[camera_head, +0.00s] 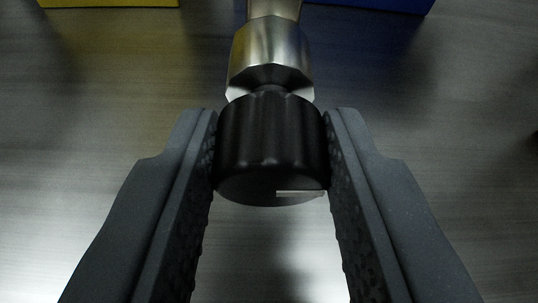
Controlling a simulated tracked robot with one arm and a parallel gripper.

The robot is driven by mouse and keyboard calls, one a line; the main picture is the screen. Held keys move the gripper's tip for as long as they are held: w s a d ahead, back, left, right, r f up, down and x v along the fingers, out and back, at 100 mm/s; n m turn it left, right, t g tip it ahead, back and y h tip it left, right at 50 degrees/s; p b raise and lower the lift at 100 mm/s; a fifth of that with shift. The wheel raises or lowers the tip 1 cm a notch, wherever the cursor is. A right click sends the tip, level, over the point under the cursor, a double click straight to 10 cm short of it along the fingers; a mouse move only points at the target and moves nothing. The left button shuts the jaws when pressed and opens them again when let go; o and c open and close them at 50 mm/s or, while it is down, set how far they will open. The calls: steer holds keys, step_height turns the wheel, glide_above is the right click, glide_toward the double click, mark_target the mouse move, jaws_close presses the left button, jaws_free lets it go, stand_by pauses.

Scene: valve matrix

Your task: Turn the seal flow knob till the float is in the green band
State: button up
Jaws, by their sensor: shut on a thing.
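The seal flow knob (271,140) is a black fluted cylinder in the middle of the head camera view. A short light mark shows at the right of its lower face. Behind it is a metal hex fitting (270,55) on a stem that runs out of the top of the picture. My gripper (271,150) is shut on the knob, with one grey padded finger against its left side and the other against its right side. The float and the green band are not in view.
A brushed metal surface (90,130) fills the background and is mostly bare. A yellow edge (110,3) shows at the top left and a blue edge (370,5) at the top right. A small dark thing is cut off at the right edge.

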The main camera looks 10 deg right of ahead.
steer(key=shift+r+p, duration=0.2)
steer(key=shift+p, duration=0.5)
steer(key=shift+d+f+m+y, duration=0.1)
steer(key=shift+f+m+y, duration=0.05)
steer(key=shift+m+y, duration=0.4)
steer(key=o, duration=1)
steer(key=p+v, duration=0.6)
steer(key=v, duration=0.7)
steer(key=shift+s, duration=0.3)
